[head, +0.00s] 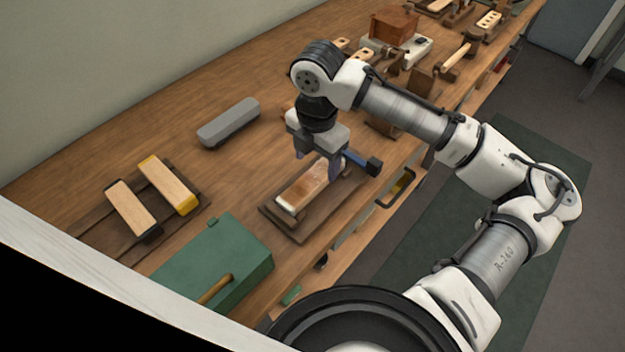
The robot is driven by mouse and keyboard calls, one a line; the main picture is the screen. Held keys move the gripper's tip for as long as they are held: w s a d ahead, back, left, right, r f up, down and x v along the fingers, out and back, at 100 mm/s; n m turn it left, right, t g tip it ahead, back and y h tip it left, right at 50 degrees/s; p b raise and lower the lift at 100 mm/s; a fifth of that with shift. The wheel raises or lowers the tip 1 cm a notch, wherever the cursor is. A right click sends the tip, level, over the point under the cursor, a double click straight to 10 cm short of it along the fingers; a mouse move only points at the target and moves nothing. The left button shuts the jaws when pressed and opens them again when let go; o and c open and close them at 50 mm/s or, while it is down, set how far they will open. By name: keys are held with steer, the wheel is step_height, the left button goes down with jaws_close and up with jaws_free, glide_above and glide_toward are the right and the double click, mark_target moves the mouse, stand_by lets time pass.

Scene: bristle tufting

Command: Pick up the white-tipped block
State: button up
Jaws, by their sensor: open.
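A wooden block (302,190) with whitish patches at its near-left end lies flat in a dark wooden holder (285,225) on the bench. My gripper (318,166) points down just above the far end of this block, with its fingers apart. I cannot tell whether the fingertips reach down beside the block. Part of the block's far end is hidden by the gripper. A blue bar with a dark end (362,162) shows just right of the gripper.
Two more wooden blocks, one black-edged (131,209) and one yellow-edged (168,185), lie on a dark rack at left. A green box (220,262) stands in front, a grey rounded bar (229,123) behind. Wooden tools and a brown box (394,25) crowd the far bench.

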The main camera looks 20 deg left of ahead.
steer(key=shift+s+a+f+p, duration=0.1)
steer(key=shift+f+p, duration=0.2)
steer(key=shift+f, duration=1.05)
steer(key=shift+a+f+p, duration=0.1)
steer(key=shift+f+p, duration=0.2)
steer(key=shift+f, duration=1.05)
steer(key=c, duration=1.2)
steer(key=shift+o, duration=0.2)
steer(key=shift+r, duration=0.15)
